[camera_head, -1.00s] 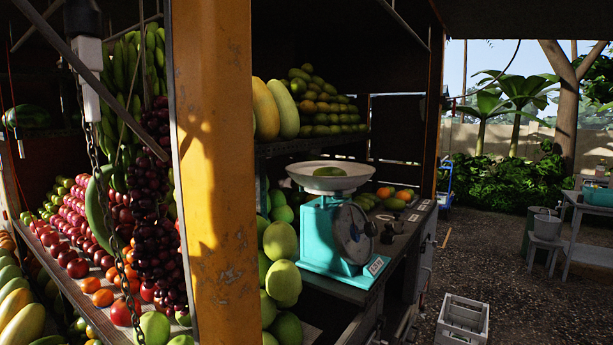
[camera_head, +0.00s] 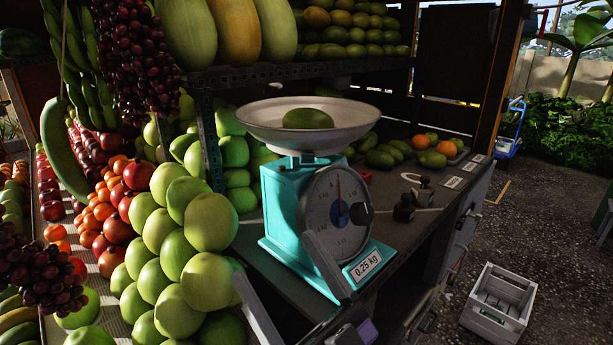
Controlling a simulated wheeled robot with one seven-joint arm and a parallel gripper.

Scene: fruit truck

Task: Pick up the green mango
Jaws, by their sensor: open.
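A green mango (camera_head: 308,118) lies in the white pan (camera_head: 345,132) on top of a turquoise weighing scale (camera_head: 285,195). The pan's near rim hides the mango's lower part. My gripper (camera_head: 272,255) shows at the bottom of the view as two grey fingers set apart, with nothing seen between them. It is below the pan, and its right finger overlaps the scale's front in the picture.
Green round fruit (camera_head: 175,260) is heaped left of the scale. More mangoes and orange fruit (camera_head: 420,141) lie behind it on the dark counter (camera_head: 425,205). A shelf (camera_head: 290,69) with melons stands above and behind. A pale crate (camera_head: 498,305) sits on the gravel at right.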

